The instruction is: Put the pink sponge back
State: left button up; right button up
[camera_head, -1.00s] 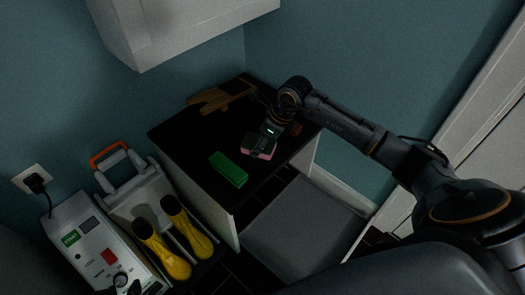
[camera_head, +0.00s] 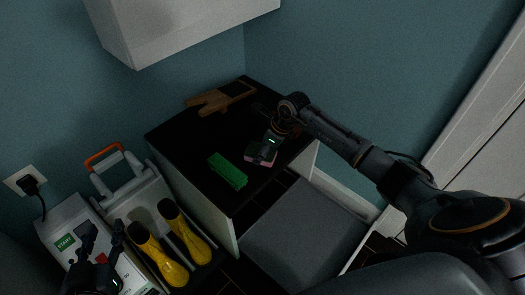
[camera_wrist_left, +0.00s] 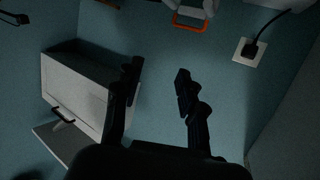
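The pink sponge (camera_head: 252,157) lies on the black top of the small cabinet (camera_head: 190,143), near its front right edge. Only part of its pink side shows under my right gripper (camera_head: 266,154). That gripper points down onto the sponge; its fingertips are dark and partly hidden, so I cannot tell whether they close on it. My left gripper (camera_head: 103,240) is at the lower left, in front of the white machine, far from the sponge. In the left wrist view its two fingers (camera_wrist_left: 156,72) stand apart with nothing between them.
A green block (camera_head: 227,171) lies left of the sponge. A brown wooden item (camera_head: 220,98) lies at the back. Yellow boots (camera_head: 185,233), a carrier with orange handle (camera_head: 106,157) and a white machine (camera_head: 62,225) stand left. A wall cabinet (camera_head: 180,28) hangs above.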

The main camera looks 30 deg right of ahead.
jog(key=shift+f, duration=0.1)
jog(key=o, duration=1)
